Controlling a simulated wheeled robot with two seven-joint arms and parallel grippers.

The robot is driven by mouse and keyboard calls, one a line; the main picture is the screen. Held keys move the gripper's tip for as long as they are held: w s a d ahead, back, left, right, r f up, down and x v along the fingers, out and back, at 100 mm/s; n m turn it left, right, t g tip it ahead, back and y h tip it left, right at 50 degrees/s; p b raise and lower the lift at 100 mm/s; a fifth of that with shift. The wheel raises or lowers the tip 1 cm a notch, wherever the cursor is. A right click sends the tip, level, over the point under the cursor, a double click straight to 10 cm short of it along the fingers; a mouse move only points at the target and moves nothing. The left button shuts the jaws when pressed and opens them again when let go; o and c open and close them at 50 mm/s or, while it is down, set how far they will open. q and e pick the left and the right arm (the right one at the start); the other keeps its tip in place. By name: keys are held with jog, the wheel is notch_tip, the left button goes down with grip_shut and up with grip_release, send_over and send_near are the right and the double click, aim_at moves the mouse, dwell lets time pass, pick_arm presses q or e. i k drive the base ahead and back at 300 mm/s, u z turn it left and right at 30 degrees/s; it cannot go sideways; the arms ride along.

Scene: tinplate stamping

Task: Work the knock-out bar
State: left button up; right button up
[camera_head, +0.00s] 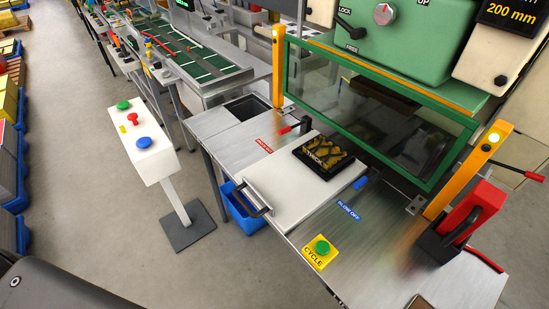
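No part is clearly marked as the knock-out bar, so I cannot tell which one it is. A thin bar with a red grip (529,175) sticks out to the right of the right orange post. A small red-tipped lever (288,129) lies beside the foot of the left orange post. The green press (407,39) stands at the back, with a green-framed clear guard (370,108) in front of its die space. Neither of my grippers is in view.
A white plate with a black handle (261,184) bears a black-and-yellow block (324,157). A green CYCLE button (321,247) and a red-and-black clamp-like device (462,218) are on the steel table. A button pedestal (142,140) stands left, with bare floor around it.

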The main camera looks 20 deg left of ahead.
aim_at(288, 129)
jog(key=z, duration=2.5)
jog(key=k, duration=0.9)
jog(key=u, duration=1.3)
